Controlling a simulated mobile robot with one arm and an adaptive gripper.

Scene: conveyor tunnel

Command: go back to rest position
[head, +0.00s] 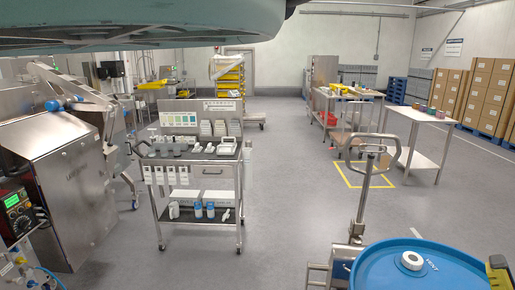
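My gripper is not in view in the head view, so I cannot see its fingers or whether it holds anything. The task names no object. A steel cart (200,178) stands upright on the floor left of centre, with small parts and boxes on its top and bottles on its lower shelf.
A steel machine (66,185) stands close on the left. A blue drum (405,272) and a steel handle post (361,200) are close at lower right. Grey floor (290,140) is clear in the middle.

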